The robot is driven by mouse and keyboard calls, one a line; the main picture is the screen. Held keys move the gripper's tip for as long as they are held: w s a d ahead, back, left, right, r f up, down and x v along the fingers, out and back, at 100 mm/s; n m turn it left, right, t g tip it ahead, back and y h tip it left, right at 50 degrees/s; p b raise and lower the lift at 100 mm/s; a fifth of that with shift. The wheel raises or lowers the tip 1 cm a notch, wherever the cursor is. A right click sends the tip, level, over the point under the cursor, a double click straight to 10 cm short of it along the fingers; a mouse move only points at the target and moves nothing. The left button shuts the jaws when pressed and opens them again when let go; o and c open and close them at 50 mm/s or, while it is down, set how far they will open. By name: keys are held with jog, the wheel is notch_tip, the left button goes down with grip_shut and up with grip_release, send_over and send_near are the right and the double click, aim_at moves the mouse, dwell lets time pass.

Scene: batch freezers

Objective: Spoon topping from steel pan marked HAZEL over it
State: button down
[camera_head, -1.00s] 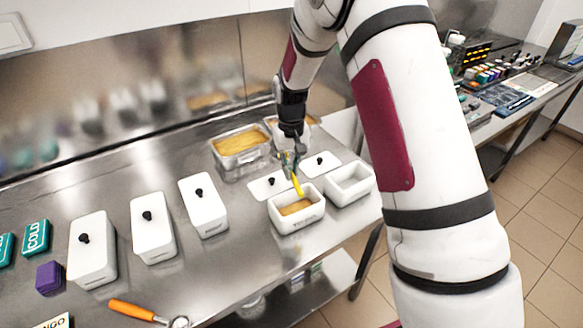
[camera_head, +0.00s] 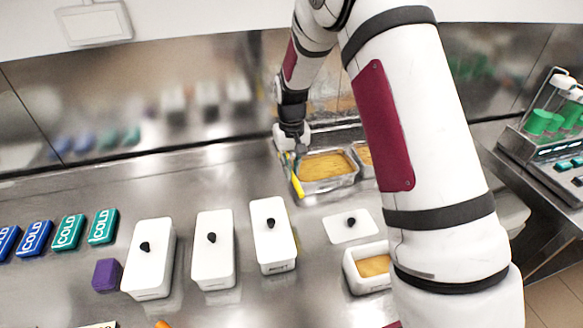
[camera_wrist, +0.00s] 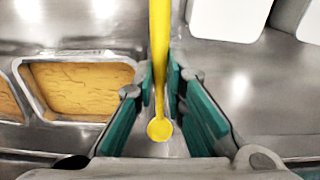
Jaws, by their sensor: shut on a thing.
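My gripper (camera_head: 292,160) is shut on a yellow-handled utensil (camera_head: 297,185), just left of a steel pan (camera_head: 300,177) of golden-brown topping. In the wrist view the yellow handle (camera_wrist: 159,60) runs between the teal finger pads (camera_wrist: 162,95) to a round yellow end; the utensil's working end cannot be made out. The steel pan (camera_wrist: 50,110) shows left of the fingers there. A second steel pan with similar topping (camera_head: 364,155) is partly hidden by my arm. No HAZEL marking is readable. A white tub (camera_head: 352,281) with tan filling stands at front right, partly behind my arm.
Three lidded white tubs (camera_head: 148,270) stand in a row at front left. A loose white lid (camera_head: 350,226) lies behind the filled tub. Blue and teal COLD blocks (camera_head: 68,231) and a purple block (camera_head: 107,275) are farther left. Steel counter left of my gripper is clear.

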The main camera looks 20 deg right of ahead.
jog(key=shift+w+a, duration=0.25)
jog(key=shift+w, duration=0.15)
jog(key=w+d+r+n+t+h+b, duration=0.1)
jog(key=w+d+r+n+h, duration=0.15)
jog(key=d+n, duration=0.75)
jog(key=w+d+r+n+t+h+b, duration=0.1)
jog(key=w+d+n+h, duration=0.3)
jog(key=d, duration=1.2)
jog(key=w+d+r+n+t+h+b, duration=0.15)
jog(key=d+n+h, duration=0.25)
jog(key=d+n, duration=0.65)
notch_tip(320, 180, down, 10)
jog(key=s+a+m+g+y+b, duration=0.1)
jog(key=a+m+y+b, duration=0.1)
jog(key=shift+s+r+m+y, duration=0.2)
jog(key=shift+s+m+y, duration=0.05)
jog(key=shift+m+y, duration=0.1)
